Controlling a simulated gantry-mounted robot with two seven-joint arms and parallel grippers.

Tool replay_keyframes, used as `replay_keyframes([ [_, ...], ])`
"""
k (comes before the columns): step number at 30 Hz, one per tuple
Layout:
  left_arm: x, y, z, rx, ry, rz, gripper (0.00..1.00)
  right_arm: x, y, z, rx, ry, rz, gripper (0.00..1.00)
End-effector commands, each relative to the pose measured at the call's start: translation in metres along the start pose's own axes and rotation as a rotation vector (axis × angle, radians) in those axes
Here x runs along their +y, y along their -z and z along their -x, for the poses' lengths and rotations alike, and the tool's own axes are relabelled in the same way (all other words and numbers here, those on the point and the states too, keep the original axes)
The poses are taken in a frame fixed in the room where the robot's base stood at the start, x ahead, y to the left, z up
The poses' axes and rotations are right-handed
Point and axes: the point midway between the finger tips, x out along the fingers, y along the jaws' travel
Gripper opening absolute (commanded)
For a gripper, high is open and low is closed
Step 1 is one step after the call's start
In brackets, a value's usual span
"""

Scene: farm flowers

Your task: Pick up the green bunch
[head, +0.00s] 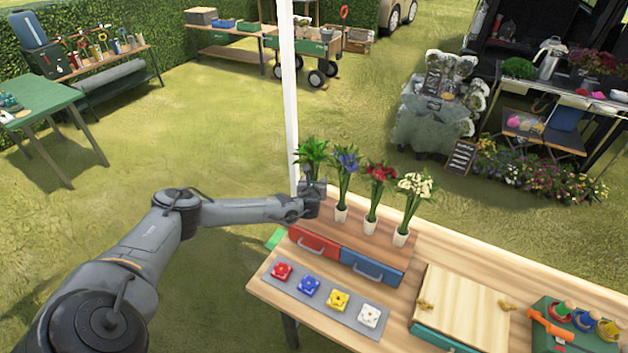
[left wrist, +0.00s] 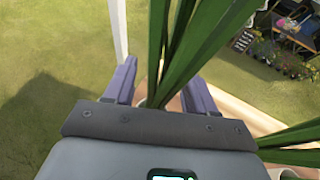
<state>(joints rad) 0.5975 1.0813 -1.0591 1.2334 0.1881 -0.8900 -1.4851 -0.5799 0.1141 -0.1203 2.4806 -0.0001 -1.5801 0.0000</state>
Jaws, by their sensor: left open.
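The green bunch (head: 312,152) stands at the left end of a row of flower bunches on the wooden table (head: 436,246). My left gripper (head: 314,192) is at its lower stems and hides its base in the head view. In the left wrist view the green stems (left wrist: 184,45) rise between the two separated fingers of my left gripper (left wrist: 160,88). The jaws are open around the stems; I cannot tell whether either finger touches them. My right gripper is not in view.
Blue (head: 347,160), red (head: 380,174) and white (head: 414,185) bunches stand close by to the right in pale pots. In front are red (head: 315,241) and blue (head: 371,266) drawers and a grey mat (head: 322,302) with coloured blocks. A white post (head: 290,110) rises behind the gripper.

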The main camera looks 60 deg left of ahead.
Motion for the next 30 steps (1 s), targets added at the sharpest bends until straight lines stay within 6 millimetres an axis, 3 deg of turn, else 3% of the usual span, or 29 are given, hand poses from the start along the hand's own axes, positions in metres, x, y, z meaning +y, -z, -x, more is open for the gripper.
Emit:
replay_keyframes([
  [12,0.0,0.0,-0.0081,0.0,0.0,0.0,0.54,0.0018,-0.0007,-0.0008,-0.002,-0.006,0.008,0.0],
  [23,0.0002,0.0,-0.0081,0.0,0.0,0.0,0.0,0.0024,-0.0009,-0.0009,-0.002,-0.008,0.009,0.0],
  [30,0.0003,-0.0011,-0.0079,-0.001,0.0,0.001,0.0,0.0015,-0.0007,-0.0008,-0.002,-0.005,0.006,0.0],
])
